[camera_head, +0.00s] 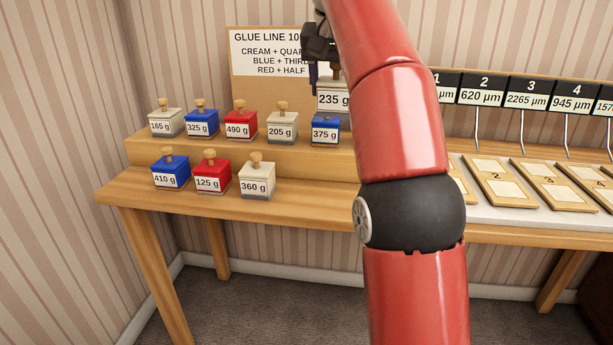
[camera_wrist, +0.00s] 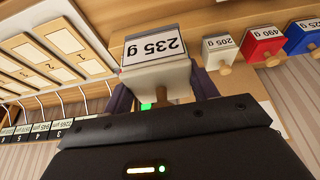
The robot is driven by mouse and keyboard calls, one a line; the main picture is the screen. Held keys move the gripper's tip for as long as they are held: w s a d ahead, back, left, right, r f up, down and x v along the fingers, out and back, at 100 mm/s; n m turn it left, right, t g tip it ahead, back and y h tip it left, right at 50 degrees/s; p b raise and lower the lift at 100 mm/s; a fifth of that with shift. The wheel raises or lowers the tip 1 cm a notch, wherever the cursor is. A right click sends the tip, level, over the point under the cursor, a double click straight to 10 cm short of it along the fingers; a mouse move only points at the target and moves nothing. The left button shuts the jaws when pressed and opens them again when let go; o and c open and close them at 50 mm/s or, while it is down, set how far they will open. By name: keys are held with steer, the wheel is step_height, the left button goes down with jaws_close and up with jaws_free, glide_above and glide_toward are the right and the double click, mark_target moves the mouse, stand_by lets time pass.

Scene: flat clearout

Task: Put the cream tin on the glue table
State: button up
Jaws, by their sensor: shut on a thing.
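My gripper (camera_head: 318,68) is shut on a cream tin (camera_head: 333,97) labelled 235 g, held by its wooden knob above the raised shelf. The tin also shows in the wrist view (camera_wrist: 157,73), between my two fingers. Other cream tins are the 165 g tin (camera_head: 165,123) and the 205 g tin (camera_head: 282,127) on the raised shelf, and the 360 g tin (camera_head: 256,180) on the lower tabletop. A sign (camera_head: 268,52) behind reads "GLUE LINE", with lines for cream, blue and red; my arm hides part of it. I cannot tell which surface is the glue table.
Blue tins (camera_head: 202,122) and red tins (camera_head: 240,126) stand near. The blue 375 g tin (camera_head: 325,129) is close below the held tin. At right, numbered wooden pads (camera_head: 497,182) lie on a pale board under thickness signs (camera_head: 527,93). My arm hides the middle.

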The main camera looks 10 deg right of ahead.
steer(key=shift+f+b, duration=4.75)
steer(key=shift+f, duration=4.75)
steer(key=shift+f, duration=0.15)
steer(key=o, duration=1.1)
